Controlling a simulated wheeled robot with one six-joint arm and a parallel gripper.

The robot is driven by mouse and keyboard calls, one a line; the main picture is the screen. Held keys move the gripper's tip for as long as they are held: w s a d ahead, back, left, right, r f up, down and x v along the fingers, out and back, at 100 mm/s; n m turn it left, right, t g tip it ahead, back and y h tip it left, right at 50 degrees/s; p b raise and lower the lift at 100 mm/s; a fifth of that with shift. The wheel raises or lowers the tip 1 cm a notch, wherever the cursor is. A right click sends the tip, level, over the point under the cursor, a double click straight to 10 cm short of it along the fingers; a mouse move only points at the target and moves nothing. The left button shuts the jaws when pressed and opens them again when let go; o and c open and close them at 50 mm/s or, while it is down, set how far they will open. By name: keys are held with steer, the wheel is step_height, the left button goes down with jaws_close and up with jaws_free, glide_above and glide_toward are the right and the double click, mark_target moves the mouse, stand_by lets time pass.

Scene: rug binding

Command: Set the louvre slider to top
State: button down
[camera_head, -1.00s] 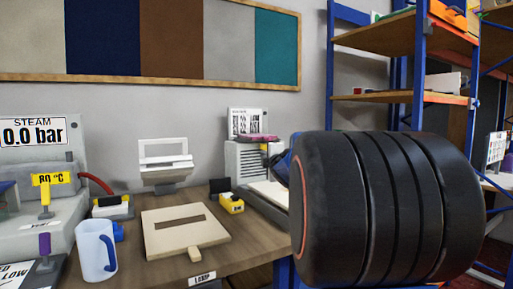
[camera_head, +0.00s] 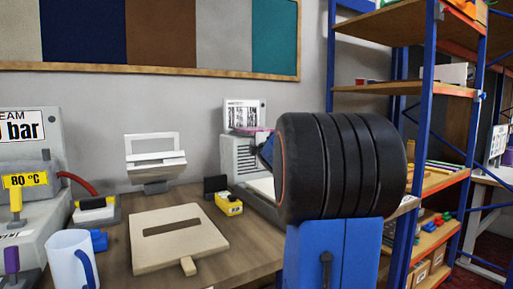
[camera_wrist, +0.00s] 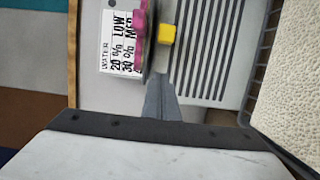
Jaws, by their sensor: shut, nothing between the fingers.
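The louvred unit (camera_head: 238,153) is a pale box with slats at the back of the bench in the head view. Its dark slats (camera_wrist: 215,50) fill the upper middle of the wrist view. A yellow knob (camera_wrist: 167,34), which looks like the louvre slider, sits beside the slats on a pale strip. In the head view my arm hides that side of the unit. My gripper (camera_wrist: 161,80) is shut and empty, its grey fingers pointing at the knob with a small gap between them in the picture. Whether they touch cannot be told.
A magenta part (camera_wrist: 141,35) and a WATER label (camera_wrist: 119,42) lie close beside the knob. A pale, rough-textured surface (camera_wrist: 290,90) is at the right of the wrist view. On the bench are a square board (camera_head: 175,245), a yellow block (camera_head: 229,204) and a mug (camera_head: 70,262).

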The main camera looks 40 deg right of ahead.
steer(key=shift+w+d, duration=0.3)
steer(key=shift+d, duration=0.6)
steer(key=shift+w+d, duration=0.25)
steer(key=shift+d, duration=0.6)
steer(key=shift+w+d, duration=0.3)
steer(key=shift+d, duration=0.6)
steer(key=shift+s+d, duration=0.25)
steer(key=shift+d, duration=0.8)
steer(key=shift+s+d, duration=0.25)
steer(key=shift+d, duration=0.9)
